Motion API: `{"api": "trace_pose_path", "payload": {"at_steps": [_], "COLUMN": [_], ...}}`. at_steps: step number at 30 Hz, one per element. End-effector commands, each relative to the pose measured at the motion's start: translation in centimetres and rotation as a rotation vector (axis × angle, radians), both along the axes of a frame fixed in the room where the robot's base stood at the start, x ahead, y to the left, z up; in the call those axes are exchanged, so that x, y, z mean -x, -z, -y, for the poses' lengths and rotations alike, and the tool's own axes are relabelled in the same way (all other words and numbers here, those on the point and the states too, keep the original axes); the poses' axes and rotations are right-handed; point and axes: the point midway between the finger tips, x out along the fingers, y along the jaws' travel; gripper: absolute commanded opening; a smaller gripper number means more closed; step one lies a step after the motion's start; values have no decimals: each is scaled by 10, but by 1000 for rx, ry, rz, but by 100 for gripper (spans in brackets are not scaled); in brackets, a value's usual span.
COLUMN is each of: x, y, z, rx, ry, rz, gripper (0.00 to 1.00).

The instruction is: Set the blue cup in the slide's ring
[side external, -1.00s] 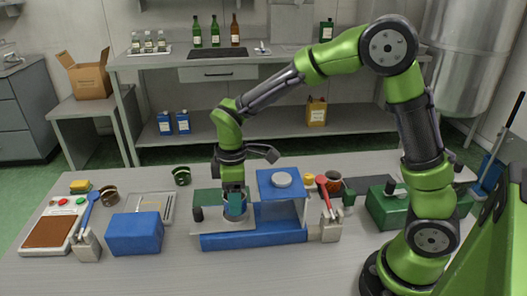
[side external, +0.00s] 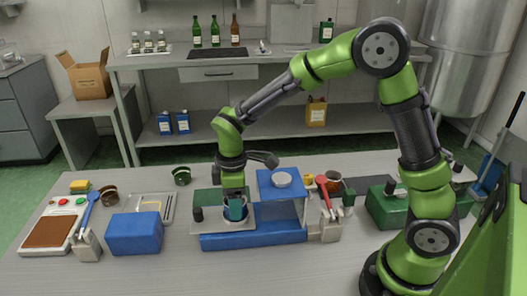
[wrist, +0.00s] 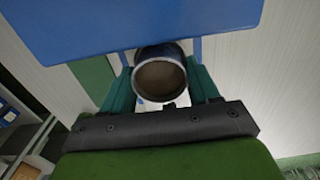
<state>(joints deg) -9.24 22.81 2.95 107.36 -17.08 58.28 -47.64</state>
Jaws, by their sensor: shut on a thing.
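My gripper (side external: 235,208) is shut on the blue cup (side external: 236,213), with its teal fingers on either side of it. The cup is low over the pale slide (side external: 221,226) at the left of the blue press-like machine. The slide's ring is hidden behind the cup and fingers, and I cannot tell whether the cup's base sits in it.
The machine's blue housing (side external: 267,184) stands just right of my gripper, with a red-handled lever (side external: 323,185) beyond it. A blue box (side external: 134,233) is at the left. A dark green cup (side external: 181,176) and brown cup (side external: 108,192) stand behind.

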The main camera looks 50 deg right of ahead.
Motion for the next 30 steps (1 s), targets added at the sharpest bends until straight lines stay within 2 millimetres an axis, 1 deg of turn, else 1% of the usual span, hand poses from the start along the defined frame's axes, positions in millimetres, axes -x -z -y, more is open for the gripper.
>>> {"api": "trace_pose_path", "payload": {"at_steps": [5, 12, 13, 18, 24, 26, 27, 30], "x": [0, 0, 0, 0, 0, 0, 0, 0], "y": [6, 6, 6, 6, 6, 6, 6, 6], "z": [0, 0, 0, 0, 0, 0, 0, 0], "rx": [0, -1, -1, -1, -1, 0, 0, 0], "ry": [0, 0, 0, 0, 0, 0, 0, 0], "rz": [0, 1, 1, 1, 1, 0, 0, 0], "gripper": [41, 41, 63, 90, 90, 98, 100, 100]}}
